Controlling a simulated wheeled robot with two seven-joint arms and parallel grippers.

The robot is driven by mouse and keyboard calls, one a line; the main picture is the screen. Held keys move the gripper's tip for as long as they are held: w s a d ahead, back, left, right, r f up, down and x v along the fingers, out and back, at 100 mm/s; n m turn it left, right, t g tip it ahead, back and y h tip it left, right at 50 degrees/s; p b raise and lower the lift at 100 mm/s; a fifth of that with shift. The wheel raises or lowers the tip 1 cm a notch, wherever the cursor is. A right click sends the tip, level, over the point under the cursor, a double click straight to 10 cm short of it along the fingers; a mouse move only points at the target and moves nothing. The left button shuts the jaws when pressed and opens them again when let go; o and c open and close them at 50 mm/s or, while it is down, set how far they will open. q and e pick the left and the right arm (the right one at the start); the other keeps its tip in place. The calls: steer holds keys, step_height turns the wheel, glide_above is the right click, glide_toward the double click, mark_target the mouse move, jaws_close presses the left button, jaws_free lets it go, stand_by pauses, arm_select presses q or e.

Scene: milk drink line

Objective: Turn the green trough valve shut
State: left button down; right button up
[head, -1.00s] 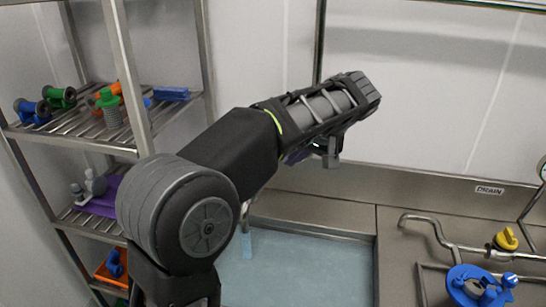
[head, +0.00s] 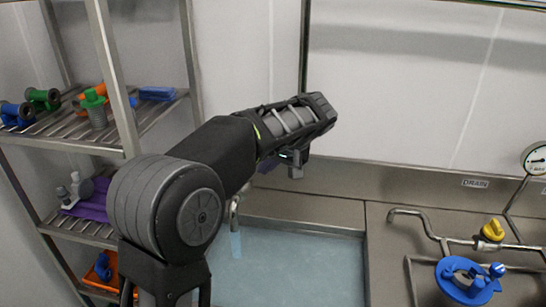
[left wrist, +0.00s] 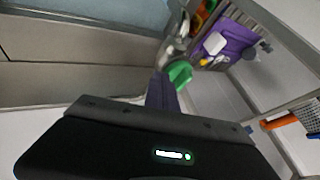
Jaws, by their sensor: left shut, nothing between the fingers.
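A green piece (left wrist: 180,73), which looks like the trough valve's handle, shows just beyond my left fingertips in the left wrist view. It stands beside a metal pipe; I cannot tell whether the fingers touch it. In the head view my own arm hides it. My left gripper (head: 268,166) is shut and empty above the back left of the trough (head: 366,262). Its purple-grey fingers also show in the left wrist view (left wrist: 161,92). A spout (head: 234,212) hangs over the trough with a pale stream below it. My right gripper is out of view.
A metal rack (head: 122,100) with coloured fittings and a purple tray (head: 92,208) stands at the left. At the right are a pipe with a yellow valve (head: 493,230), a blue round lid (head: 464,280) and a gauge (head: 536,158). A wall rises behind the trough.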

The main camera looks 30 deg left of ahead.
arm_select(q)
steer(key=a, duration=0.1)
steer(key=a+f+p, duration=0.1)
steer(key=a, duration=0.1)
steer(key=s+a, duration=0.1)
steer(key=shift+a+f+p, duration=0.3)
steer(key=shift+a, duration=0.1)
